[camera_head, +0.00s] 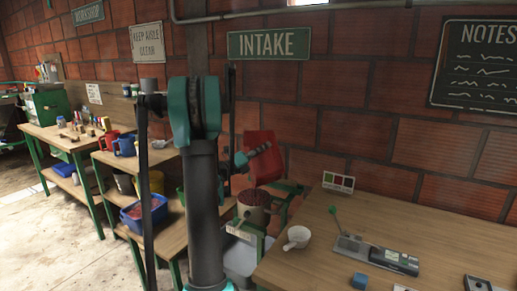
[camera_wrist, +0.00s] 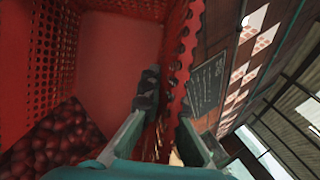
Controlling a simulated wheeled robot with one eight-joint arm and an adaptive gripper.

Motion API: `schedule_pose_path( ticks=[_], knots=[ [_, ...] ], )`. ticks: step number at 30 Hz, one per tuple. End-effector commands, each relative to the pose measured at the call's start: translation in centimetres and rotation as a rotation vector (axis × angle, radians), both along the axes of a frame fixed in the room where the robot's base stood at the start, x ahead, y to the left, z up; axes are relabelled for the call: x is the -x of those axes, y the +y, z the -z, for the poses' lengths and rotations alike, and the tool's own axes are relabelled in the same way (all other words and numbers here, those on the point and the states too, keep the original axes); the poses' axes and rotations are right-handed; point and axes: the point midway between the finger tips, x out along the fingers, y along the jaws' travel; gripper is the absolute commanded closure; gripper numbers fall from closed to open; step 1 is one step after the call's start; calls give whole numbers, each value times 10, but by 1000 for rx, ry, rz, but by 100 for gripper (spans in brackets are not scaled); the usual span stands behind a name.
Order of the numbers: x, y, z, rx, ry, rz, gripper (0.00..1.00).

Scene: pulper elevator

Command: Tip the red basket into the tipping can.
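The red basket (camera_head: 264,157) is held up in the air, tilted, above and just behind the tipping can (camera_head: 252,216). The can is pale, stands on a green-framed stand and shows dark red contents at its mouth. My gripper (camera_head: 240,160) is at the basket's left side in the head view. In the wrist view, my gripper's fingers (camera_wrist: 166,100) lie on either side of the perforated wall of the red basket (camera_wrist: 115,48). Dark red cherries (camera_wrist: 58,138) lie in the basket at lower left. My arm hides part of the area left of the can.
A wooden table (camera_head: 320,265) at right holds a white cup (camera_head: 297,237), a grey-black device (camera_head: 378,255) and a blue block (camera_head: 360,281). A grey bin (camera_head: 240,259) sits below the can. Shelves with a blue crate (camera_head: 146,213) stand at left.

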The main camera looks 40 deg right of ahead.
Motion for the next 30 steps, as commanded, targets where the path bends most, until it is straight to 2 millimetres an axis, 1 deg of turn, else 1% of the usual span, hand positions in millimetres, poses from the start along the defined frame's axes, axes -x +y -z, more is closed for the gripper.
schedule_pose_path(
  ticks=[18, 30],
  knots=[
    [-18, 27, -21, 149, 89, 2, 100],
    [-27, 41, -33, 231, 138, 4, 100]
  ],
)
